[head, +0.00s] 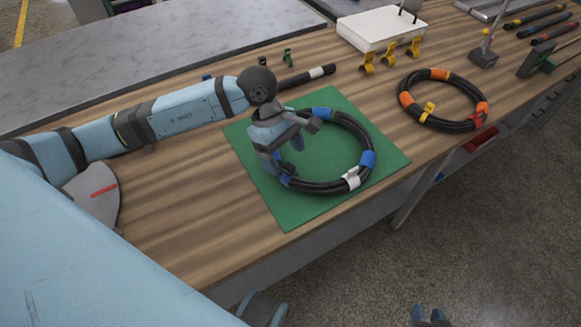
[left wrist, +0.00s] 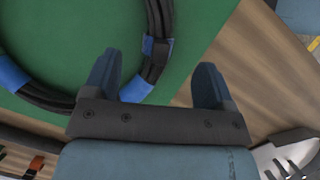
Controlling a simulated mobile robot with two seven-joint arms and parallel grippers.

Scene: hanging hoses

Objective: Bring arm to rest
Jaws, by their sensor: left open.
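A coiled black hose (head: 371,140) with blue bands and a white tag lies on a green mat (head: 290,216) on the wooden bench. My left gripper (head: 300,150) is over the left part of this coil, its fingers pointing down toward the mat. In the left wrist view my left gripper (left wrist: 155,80) is open with a wide gap. The coil (left wrist: 157,25) shows beyond the fingertips and is not clamped; whether a finger touches it is unclear. What looks like my right gripper (head: 430,316) shows at the bottom edge of the head view, over the floor, mostly cut off.
A second black coil (head: 402,84) with orange bands lies further right on the bench. A white box (head: 381,27), yellow clips (head: 390,50) and a small stand (head: 484,53) are at the back. Bare wood (head: 190,220) lies left of the mat.

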